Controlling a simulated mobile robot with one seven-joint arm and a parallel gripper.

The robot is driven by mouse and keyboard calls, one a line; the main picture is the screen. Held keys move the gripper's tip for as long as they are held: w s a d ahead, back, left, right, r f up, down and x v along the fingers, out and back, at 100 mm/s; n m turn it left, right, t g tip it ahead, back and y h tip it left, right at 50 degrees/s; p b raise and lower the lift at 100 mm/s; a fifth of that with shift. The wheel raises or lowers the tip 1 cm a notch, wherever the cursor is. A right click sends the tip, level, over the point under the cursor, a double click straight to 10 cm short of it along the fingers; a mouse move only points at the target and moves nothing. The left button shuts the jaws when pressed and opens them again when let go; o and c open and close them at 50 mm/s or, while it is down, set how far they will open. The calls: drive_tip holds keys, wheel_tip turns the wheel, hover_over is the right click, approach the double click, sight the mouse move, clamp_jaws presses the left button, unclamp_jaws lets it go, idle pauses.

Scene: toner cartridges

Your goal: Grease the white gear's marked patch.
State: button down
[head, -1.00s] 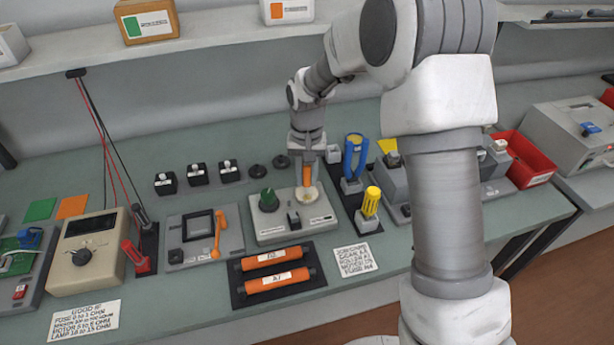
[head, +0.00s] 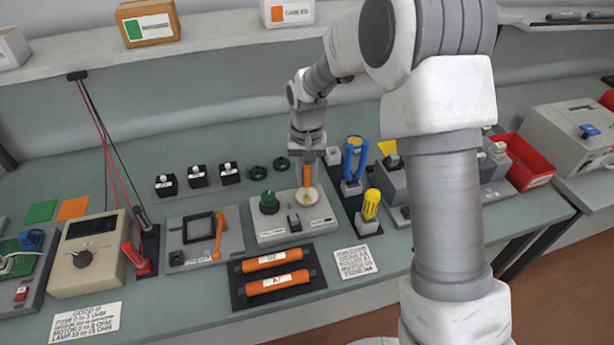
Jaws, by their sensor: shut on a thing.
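The white gear (head: 314,197) is a small pale disc on the right part of a light grey fixture (head: 270,232). My gripper (head: 306,163) points down above it and is shut on an orange-handled tool (head: 307,176). The tool stands upright, with its lower end at the gear. Whether its tip touches the gear, and where the marked patch lies, is too small to tell.
A green knob (head: 268,202) and a small dark switch (head: 294,222) share the fixture. Blue pliers-like handles (head: 354,158) and a yellow-handled tool (head: 370,204) stand in a dark rack to the right. Two orange rollers (head: 275,260) lie in front.

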drive_tip(key=shift+r+p, duration=1.9)
drive_tip(key=shift+r, duration=1.3)
